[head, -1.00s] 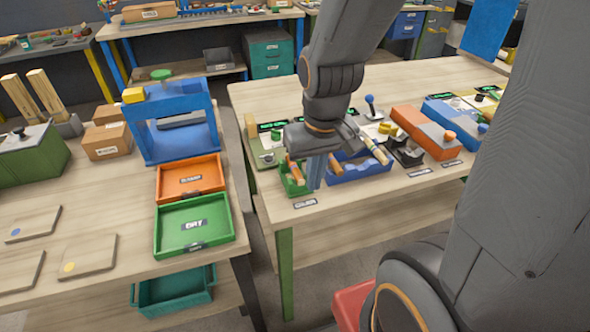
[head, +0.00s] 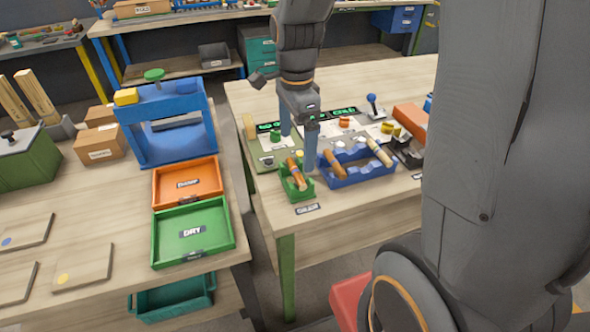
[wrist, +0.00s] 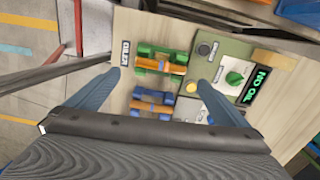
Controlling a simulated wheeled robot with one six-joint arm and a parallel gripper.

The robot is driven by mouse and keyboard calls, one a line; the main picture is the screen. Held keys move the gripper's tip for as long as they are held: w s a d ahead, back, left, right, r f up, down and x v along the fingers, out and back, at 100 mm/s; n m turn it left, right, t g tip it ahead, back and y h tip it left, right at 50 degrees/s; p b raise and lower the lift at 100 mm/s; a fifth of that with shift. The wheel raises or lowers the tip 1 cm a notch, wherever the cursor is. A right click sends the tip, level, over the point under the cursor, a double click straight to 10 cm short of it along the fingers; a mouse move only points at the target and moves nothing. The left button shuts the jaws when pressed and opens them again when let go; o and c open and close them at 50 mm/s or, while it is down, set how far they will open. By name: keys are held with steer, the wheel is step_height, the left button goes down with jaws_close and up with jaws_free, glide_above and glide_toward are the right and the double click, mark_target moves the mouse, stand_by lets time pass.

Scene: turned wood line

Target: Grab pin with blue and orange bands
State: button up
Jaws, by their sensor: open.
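A small green cradle (head: 307,193) near the front left corner of the right bench holds an orange-brown pin (head: 293,170); the same pin shows in the wrist view (wrist: 160,66). A blue cradle (head: 358,178) beside it holds a brown-orange pin (head: 335,163) and a paler pin (head: 380,152). The bands are too small to read surely. My gripper (head: 298,141) is open and empty above the bench, by the green cradle. In the wrist view, my gripper's fingers (wrist: 158,82) stand apart on either side of the two cradles.
A green panel (wrist: 228,65) with knobs and a lit display stands beside the cradles. A black holder (head: 408,157) and an orange box (head: 411,117) lie farther right. Green (head: 160,249) and orange (head: 157,192) trays sit on the left bench, across a gap.

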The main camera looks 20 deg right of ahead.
mark_target(296, 170)
steer(key=shift+w, duration=0.2)
steer(key=shift+f+m, duration=0.25)
steer(key=shift+m, duration=0.05)
steer(key=shift+s+f+p, duration=0.1)
steer(key=shift+f+p, duration=1.1)
steer(key=shift+f, duration=2.45)
steer(key=c, duration=0.9)
